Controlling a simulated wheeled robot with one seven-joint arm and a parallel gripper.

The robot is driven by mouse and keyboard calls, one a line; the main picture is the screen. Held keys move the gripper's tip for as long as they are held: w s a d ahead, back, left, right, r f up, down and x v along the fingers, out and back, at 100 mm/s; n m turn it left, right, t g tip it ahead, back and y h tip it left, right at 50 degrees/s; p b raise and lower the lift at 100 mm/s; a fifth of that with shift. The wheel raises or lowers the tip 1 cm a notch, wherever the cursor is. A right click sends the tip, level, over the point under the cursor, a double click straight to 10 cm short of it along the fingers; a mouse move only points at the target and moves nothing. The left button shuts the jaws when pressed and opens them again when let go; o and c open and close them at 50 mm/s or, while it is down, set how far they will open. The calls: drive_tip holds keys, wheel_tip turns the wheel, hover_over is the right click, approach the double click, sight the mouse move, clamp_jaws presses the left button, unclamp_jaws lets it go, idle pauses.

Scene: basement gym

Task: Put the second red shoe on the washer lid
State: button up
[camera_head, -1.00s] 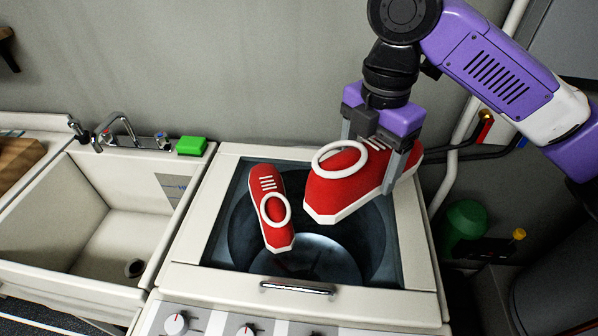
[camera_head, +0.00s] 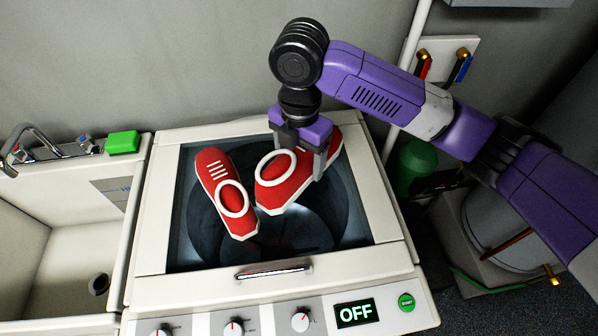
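A second red shoe (camera_head: 287,188) is between the fingers of my gripper (camera_head: 300,154), to the right of the first shoe. The gripper points down with a finger on each side of this shoe. I cannot tell whether the held shoe touches the glass. The two shoes are close side by side.
A sink (camera_head: 50,235) stands left of the washer, with a green block (camera_head: 122,142) on its rear rim. The washer's front panel has knobs and a display (camera_head: 356,312) reading OFF. Pipes and a green container (camera_head: 413,163) are at the right. The right part of the glass is clear.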

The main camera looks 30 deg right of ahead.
drive_tip(key=shift+f+p, duration=0.4)
drive_tip(key=shift+f, duration=2.65)
drive_tip(key=shift+f, duration=0.15)
drive_tip(key=o, duration=1.6)
drive_tip(key=shift+o, duration=0.2)
wheel_tip(320, 180, up, 12)
drive_tip(key=shift+r+b, duration=0.15)
drive_tip(key=shift+b, duration=1.05)
